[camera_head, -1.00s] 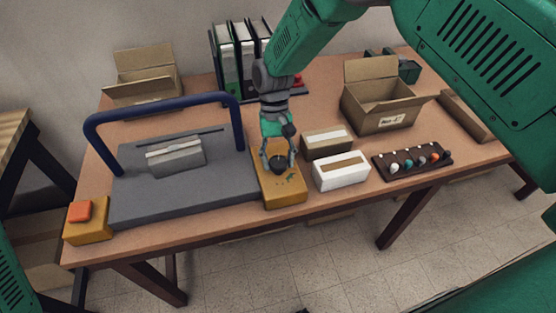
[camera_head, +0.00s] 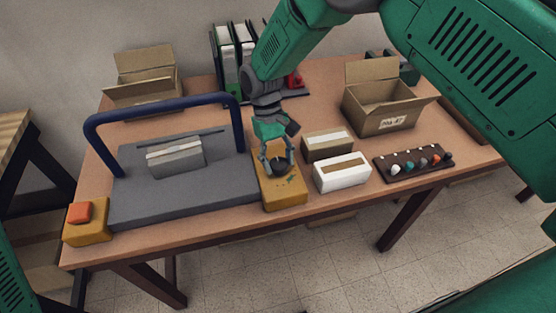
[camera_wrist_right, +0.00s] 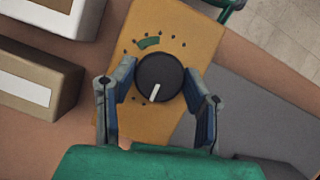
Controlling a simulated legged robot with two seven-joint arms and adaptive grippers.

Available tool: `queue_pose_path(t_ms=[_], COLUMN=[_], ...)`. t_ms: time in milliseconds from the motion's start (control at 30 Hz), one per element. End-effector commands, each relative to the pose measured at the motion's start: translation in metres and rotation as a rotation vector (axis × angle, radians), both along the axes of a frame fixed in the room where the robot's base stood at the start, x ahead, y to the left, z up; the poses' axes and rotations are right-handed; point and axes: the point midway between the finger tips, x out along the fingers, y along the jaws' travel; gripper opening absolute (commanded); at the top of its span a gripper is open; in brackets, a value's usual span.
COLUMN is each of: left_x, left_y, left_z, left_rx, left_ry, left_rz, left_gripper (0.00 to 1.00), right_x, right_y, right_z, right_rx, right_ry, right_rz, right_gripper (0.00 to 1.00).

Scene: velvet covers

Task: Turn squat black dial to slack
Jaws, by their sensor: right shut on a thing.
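The squat black dial (camera_wrist_right: 160,78) sits on a yellow-orange box (camera_head: 283,192) at the right end of the grey press. In the right wrist view its white pointer line points down and slightly left, toward my wrist. A green arc mark (camera_wrist_right: 149,43) and several dark dots lie on the box face on the dial's far side there. My right gripper (camera_head: 277,162) is shut on the dial (camera_head: 281,168), one finger on each side. My left gripper is out of view.
The grey press (camera_head: 190,195) with a blue bar handle (camera_head: 165,107) stands left of the dial box. A brown carton (camera_head: 327,144) and a white carton (camera_head: 342,173) stand close on its right. A dark rack of coloured knobs (camera_head: 412,163) lies farther right.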

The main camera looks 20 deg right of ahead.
Motion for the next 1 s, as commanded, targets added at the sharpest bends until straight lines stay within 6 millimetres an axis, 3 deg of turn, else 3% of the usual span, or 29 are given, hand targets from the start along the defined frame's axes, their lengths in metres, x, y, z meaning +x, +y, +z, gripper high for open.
queue_pose_path(t_ms=[100,133,167,200,567,667,1000], left_x=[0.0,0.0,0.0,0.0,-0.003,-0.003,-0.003], left_y=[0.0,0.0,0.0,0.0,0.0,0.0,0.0], left_z=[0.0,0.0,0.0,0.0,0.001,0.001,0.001], left_rx=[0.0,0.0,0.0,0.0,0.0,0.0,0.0], left_ry=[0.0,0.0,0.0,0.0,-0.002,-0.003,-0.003], left_rz=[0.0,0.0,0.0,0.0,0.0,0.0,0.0], left_gripper=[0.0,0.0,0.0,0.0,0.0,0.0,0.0], right_x=[0.005,0.005,0.004,0.004,0.003,0.008,0.037], right_y=[0.0,0.0,0.0,0.0,0.0,0.001,0.005], right_z=[0.002,0.002,0.002,0.002,0.005,0.016,0.08], right_rx=[0.002,0.002,0.002,0.002,0.001,0.001,0.001], right_ry=[-0.014,-0.014,-0.013,-0.012,-0.007,-0.007,-0.009], right_rz=[0.0,0.0,0.0,0.0,-0.001,-0.001,-0.001], right_gripper=[0.12,0.48,0.58,0.61,0.61,0.61,0.61])
